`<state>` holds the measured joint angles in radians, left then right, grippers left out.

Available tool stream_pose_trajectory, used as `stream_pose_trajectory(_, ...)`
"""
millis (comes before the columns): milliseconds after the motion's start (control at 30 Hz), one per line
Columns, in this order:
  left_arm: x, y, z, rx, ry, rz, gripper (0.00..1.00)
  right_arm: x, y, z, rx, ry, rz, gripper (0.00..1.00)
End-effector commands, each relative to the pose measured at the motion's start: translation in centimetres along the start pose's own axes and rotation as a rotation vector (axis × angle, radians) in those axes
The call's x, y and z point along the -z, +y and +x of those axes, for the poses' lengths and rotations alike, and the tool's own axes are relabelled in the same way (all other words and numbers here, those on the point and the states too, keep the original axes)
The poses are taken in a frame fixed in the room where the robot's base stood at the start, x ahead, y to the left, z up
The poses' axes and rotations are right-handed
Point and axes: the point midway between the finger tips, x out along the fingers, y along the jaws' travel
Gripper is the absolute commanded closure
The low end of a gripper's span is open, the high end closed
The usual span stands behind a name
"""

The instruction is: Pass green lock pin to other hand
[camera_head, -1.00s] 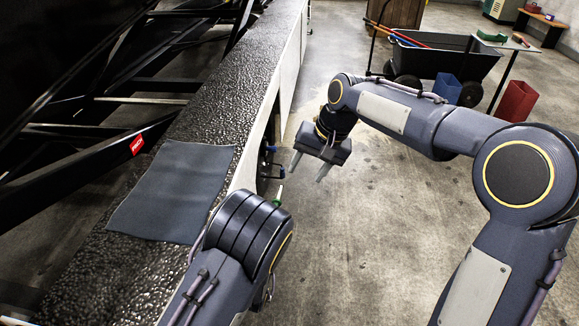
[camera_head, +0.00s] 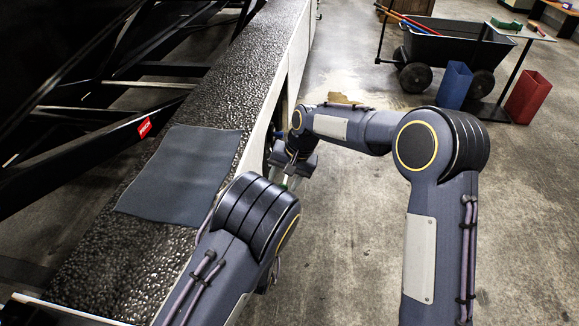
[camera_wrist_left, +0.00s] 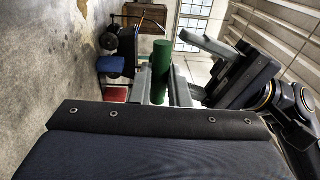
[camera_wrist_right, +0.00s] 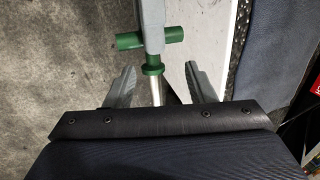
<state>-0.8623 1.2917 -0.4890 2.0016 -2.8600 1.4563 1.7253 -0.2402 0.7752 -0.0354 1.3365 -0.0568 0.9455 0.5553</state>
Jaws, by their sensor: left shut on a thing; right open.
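The green lock pin (camera_wrist_right: 150,41) has a green cross handle and collar and a silver shaft, seen in the right wrist view. My left gripper (camera_wrist_left: 162,90) is shut on its green handle, which shows between the two fingers in the left wrist view. In the head view only a small green bit (camera_head: 285,184) of the pin shows, and my left arm hides the left gripper. My right gripper (camera_wrist_right: 160,72) is open, with its fingers on either side of the collar and shaft, apart from them in the picture. It also shows in the head view (camera_head: 288,172).
A dark textured loader surface (camera_head: 232,90) with a grey mat (camera_head: 182,175) lies at the left, with its white side just beyond the grippers. A black cart (camera_head: 440,50), a blue bin (camera_head: 454,86) and a red bin (camera_head: 527,97) stand at the back right. Open concrete floor lies between.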

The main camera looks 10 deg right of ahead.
Motion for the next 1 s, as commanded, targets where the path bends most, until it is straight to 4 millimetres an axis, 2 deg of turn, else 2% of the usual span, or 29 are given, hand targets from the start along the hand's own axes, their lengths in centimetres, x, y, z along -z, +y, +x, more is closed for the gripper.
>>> stream_pose_trajectory(167,0.0,-0.1,0.0,0.001,0.0,0.0,1.0,0.0,0.0,1.4,0.0,0.0,0.0,0.5)
stream_pose_trajectory(467,0.0,0.0,0.0,0.001,0.0,0.0,1.0,0.0,0.0,1.6,0.001,0.001,0.0,0.5)
stream_pose_trajectory(867,0.2,0.0,0.0,0.0,0.006,-0.001,1.0,0.0,-0.2,1.6,0.005,0.001,-0.002,1.0)
stream_pose_trajectory(900,0.2,0.0,0.0,0.0,0.007,-0.001,0.82,0.0,-0.3,1.5,0.006,0.002,-0.002,1.0)
stream_pose_trajectory(1000,0.2,0.0,0.0,-0.001,0.005,-0.001,0.69,0.0,-0.2,1.5,0.006,0.002,-0.001,1.0)
